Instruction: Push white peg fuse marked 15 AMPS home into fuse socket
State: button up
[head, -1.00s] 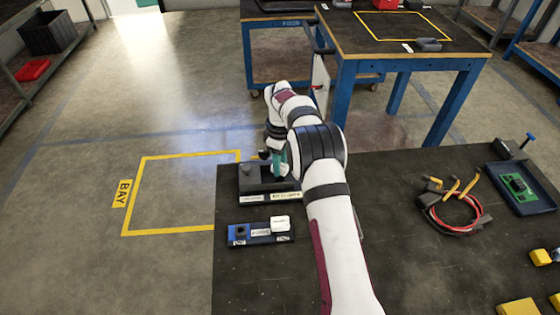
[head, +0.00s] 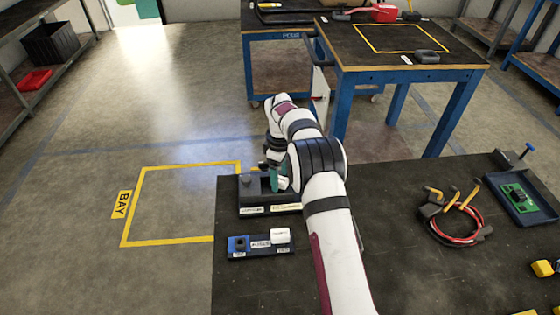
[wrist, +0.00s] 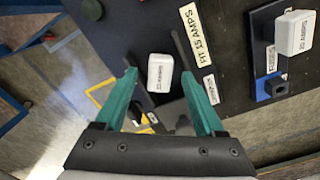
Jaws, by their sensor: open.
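The white peg fuse marked 15 AMPS (wrist: 160,72) shows in the wrist view at the dark fuse block (wrist: 238,100), whose label reads FIT 15 AMPS. My gripper (wrist: 157,80) has two teal fingers, spread open, one on each side of the fuse with a gap showing. I cannot tell how deep the fuse sits; the socket opening under it is hidden. In the head view my gripper (head: 276,180) is over the right part of the fuse block (head: 254,195), and my wrist hides the fuse there.
A small holder (head: 262,249) in front of the block carries another white fuse (head: 280,236), marked 20 AMPS in the wrist view (wrist: 297,35). Red and black cables (head: 455,222) and a green board (head: 517,194) lie right.

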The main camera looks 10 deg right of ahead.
aim_at(280, 179)
notch_tip(280, 179, up, 15)
dwell(0.7)
jog(key=s+r+m, duration=0.4)
jog(key=s, duration=0.4)
jog(key=s+r+m, duration=0.4)
jog(key=s+r, duration=0.1)
jog(key=s, duration=0.4)
jog(key=s+f+m, duration=0.2)
jog(key=s+m, duration=0.1)
jog(key=s, duration=0.5)
jog(key=s+f+m+y, duration=0.1)
jog(key=s+f+m, duration=0.2)
jog(key=s, duration=0.5)
jog(key=s+f+m, duration=0.2)
jog(key=s+m, duration=0.1)
jog(key=s, duration=0.5)
jog(key=shift+d+f+m+y, duration=0.15)
jog(key=shift+f+m+y, duration=0.15)
jog(key=shift+y, duration=0.1)
